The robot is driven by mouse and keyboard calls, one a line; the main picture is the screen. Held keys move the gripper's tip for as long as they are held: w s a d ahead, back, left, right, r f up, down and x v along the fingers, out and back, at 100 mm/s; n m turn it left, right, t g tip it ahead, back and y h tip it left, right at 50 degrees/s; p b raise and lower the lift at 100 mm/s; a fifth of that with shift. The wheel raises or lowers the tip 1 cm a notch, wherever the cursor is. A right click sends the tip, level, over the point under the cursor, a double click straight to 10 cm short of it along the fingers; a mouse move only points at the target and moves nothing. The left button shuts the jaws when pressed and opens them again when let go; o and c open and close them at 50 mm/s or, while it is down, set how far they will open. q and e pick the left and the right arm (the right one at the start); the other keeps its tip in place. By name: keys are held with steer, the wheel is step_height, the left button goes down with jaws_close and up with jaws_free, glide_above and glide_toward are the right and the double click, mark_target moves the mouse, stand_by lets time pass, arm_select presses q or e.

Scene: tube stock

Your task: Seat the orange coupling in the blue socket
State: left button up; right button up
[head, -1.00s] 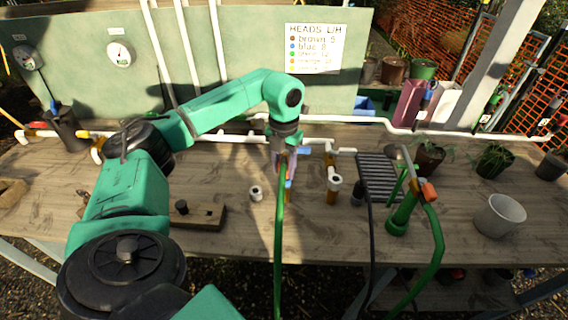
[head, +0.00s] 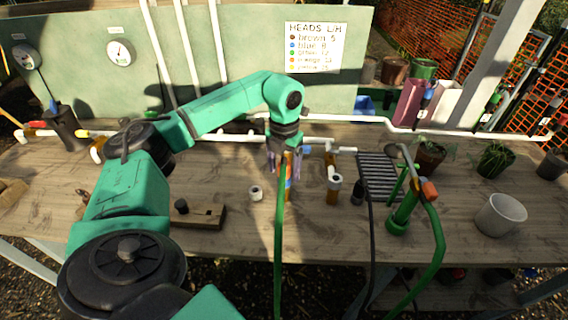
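My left gripper (head: 284,162) points down over the middle of the bench, with pale purple fingers. A slim upright piece (head: 289,176) in orange with a blue part shows at and just below the fingers. It is small and partly hidden by the green hose, so I cannot tell which part is the orange coupling and which the blue socket, or whether they touch. The finger gap is also too obscured to tell whether it is closed on anything. My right gripper is not in view.
A green hose (head: 278,250) runs down in front of the gripper. A white ring (head: 256,193) and a white-topped amber fitting (head: 333,188) stand either side. A green pump (head: 402,215), ribbed grey mat (head: 380,172) and white pot (head: 500,214) are right; a wooden block (head: 205,216) is left.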

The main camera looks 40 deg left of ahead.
mark_target(285, 156)
arm_select(q)
step_height(285, 156, up, 8)
steer(key=shift+w+r+b, duration=0.1)
steer(key=shift+b, duration=0.4)
step_height(285, 156, up, 6)
steer(key=p, duration=0.3)
steer(key=shift+r, duration=0.2)
